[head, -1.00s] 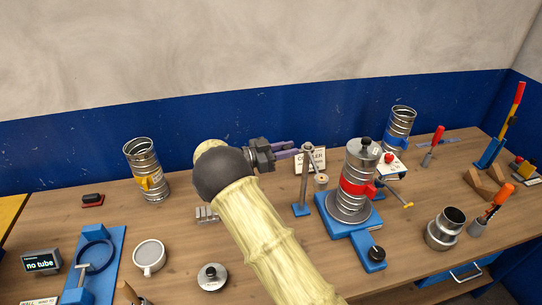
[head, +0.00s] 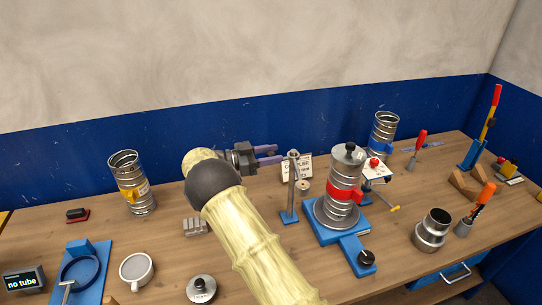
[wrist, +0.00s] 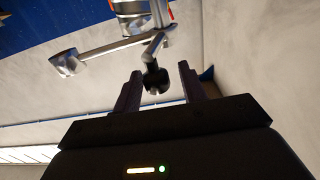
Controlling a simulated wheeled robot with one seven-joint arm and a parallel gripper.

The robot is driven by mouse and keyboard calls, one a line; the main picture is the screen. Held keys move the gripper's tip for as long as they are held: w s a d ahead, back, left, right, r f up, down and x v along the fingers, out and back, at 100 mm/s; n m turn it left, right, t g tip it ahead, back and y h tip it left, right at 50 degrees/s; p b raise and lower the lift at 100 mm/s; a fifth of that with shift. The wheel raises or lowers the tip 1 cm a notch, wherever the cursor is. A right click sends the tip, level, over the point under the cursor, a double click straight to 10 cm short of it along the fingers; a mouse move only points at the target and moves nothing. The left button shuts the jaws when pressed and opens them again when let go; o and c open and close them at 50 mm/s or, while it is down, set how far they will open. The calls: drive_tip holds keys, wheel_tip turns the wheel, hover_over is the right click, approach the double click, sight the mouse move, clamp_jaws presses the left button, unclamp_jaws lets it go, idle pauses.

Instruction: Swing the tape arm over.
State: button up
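The tape arm's grey post (head: 291,188) stands on a small blue base, with a pale tape roll (head: 304,186) at its right. A spiral duct (head: 344,178) with a red clamp stands upright on a blue turntable unit (head: 328,233), right of the post. My gripper (head: 279,153) is open and level, just left of the post's top. In the wrist view, a dark knob (wrist: 155,82) on a bent metal rod shows between the spread fingers (wrist: 160,88); whether they touch it I cannot tell. A grey bar (wrist: 110,47) with a cylinder at its end shows beyond.
My arm hides the bench's middle front. A second duct (head: 132,185) stands at left and another (head: 382,133) at back right. A mug (head: 136,271), a round lid (head: 202,289) and a metal collar (head: 432,230) lie nearer.

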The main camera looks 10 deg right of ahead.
drive_tip(key=shift+a+f, duration=0.1)
drive_tip(key=shift+f, duration=0.05)
drive_tip(key=shift+a, duration=0.2)
drive_tip(key=a+b, duration=0.5)
drive_tip(key=a, duration=1.1)
drive_tip(key=shift+s+a, duration=0.4)
drive_tip(key=shift+s, duration=0.05)
